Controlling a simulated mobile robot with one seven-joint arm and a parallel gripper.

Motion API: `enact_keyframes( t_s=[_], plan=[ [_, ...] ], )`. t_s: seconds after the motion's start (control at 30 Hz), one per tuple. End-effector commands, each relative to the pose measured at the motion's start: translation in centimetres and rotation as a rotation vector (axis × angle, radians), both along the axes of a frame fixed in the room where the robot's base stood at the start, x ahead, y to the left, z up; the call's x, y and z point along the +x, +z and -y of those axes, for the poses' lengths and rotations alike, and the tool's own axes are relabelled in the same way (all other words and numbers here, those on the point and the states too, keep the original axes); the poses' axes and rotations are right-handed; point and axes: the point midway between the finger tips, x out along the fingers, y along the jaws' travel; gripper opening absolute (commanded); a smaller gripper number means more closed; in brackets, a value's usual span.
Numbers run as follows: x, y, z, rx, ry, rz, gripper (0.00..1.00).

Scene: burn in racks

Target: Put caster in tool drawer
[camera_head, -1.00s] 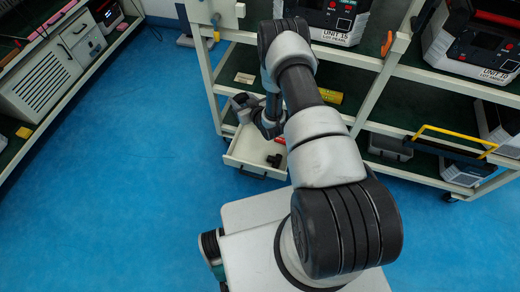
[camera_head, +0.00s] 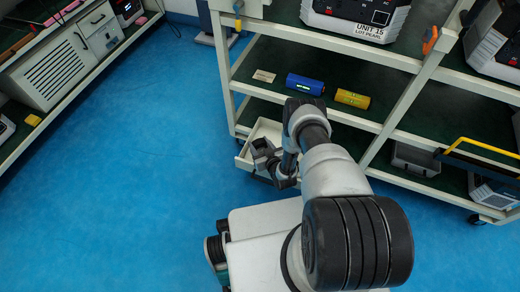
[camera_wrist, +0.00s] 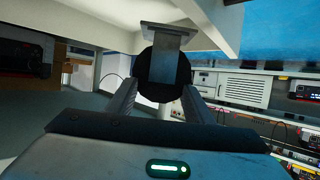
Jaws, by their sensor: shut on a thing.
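The caster (camera_wrist: 163,75), a black wheel with a grey metal plate, is between the two fingers of my gripper (camera_wrist: 163,103) in the wrist view. The gripper is shut on it. In the head view my gripper (camera_head: 264,153) is low at the rack's left end, over or beside the open white tool drawer (camera_head: 243,164). The exact height above the drawer cannot be told. My gripper and arm hide most of the drawer's inside.
The rack's lower shelf holds a blue cylinder (camera_head: 305,84), a yellow one (camera_head: 352,98) and a small tan card (camera_head: 264,76). A grey bin (camera_head: 416,159) sits lower right. A bench with a white cabinet (camera_head: 52,62) stands left. Blue floor (camera_head: 130,180) between is clear.

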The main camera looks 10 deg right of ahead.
Motion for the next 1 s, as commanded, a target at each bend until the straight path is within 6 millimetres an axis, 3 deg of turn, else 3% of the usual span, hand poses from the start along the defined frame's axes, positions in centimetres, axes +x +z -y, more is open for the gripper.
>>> enact_keyframes(
  t_s=[0.17,0.93,0.97,1.0],
  plan=[
    [0.0,-2.8,0.0,-0.001,0.000,0.002,0.16],
    [0.0,-4.0,0.0,0.000,0.000,0.001,0.16],
    [-0.1,-4.1,0.0,0.000,0.001,-0.001,0.50],
    [-0.1,-4.1,0.0,0.000,0.001,-0.001,0.57]
  ],
)
